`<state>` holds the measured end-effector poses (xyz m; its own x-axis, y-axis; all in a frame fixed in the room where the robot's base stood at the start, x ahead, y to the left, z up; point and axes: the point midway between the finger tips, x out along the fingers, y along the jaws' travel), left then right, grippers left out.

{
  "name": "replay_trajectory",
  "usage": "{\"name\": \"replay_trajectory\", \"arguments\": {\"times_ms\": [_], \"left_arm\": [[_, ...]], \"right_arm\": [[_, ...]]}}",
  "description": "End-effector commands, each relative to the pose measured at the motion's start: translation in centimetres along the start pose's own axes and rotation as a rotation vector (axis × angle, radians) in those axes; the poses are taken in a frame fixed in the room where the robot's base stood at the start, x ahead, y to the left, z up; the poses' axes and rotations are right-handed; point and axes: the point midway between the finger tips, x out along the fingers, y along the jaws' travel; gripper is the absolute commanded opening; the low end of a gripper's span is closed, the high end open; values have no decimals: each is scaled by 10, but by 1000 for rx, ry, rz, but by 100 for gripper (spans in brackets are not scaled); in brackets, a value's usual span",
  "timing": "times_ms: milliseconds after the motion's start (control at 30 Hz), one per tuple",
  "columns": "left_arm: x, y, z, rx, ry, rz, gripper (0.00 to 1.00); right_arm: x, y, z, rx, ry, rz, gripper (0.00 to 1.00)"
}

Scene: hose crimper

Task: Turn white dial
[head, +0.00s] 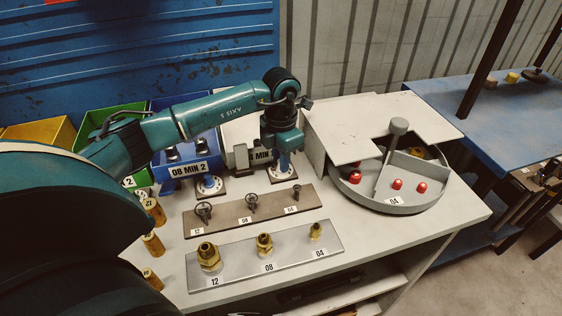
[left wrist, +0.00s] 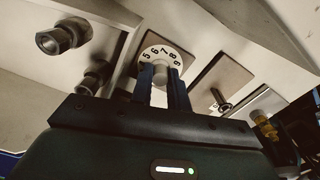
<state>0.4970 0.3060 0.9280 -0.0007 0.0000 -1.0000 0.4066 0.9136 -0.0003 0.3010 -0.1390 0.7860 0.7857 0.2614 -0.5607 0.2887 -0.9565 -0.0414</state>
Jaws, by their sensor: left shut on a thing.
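The white dial (left wrist: 168,54) shows in the left wrist view, with black numbers around its rim, among them 5, 6, 7, 8 and 9. A pale round knob stands out from its middle. My left gripper (left wrist: 164,78) has its two blue fingers on either side of this knob and is shut on it. In the head view, my left gripper (head: 284,163) reaches down at the back of the white bench, and the dial's numbers cannot be read there. My right gripper is in neither view.
Dark fittings (left wrist: 62,36) stand beside the dial in the wrist view. In front of my left gripper are a brown rack (head: 228,216) and a metal rack (head: 240,270) with brass fittings. A grey round tray (head: 410,208) stands right. A blue bin (head: 186,163) stands left.

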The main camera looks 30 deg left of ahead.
Motion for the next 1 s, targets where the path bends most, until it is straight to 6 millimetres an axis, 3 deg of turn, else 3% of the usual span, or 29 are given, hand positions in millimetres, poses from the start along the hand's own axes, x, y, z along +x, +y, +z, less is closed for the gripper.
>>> {"name": "replay_trajectory", "arguments": {"times_ms": [400,933,967,1000], "left_arm": [[0,1,1,205,-3,2,0],[-1,0,1,236,-3,1,0],[-1,0,1,236,-3,1,18],[-1,0,1,236,-3,1,21]], "right_arm": [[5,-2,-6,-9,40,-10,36],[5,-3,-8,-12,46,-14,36],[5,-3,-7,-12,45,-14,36],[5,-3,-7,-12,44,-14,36]]}}
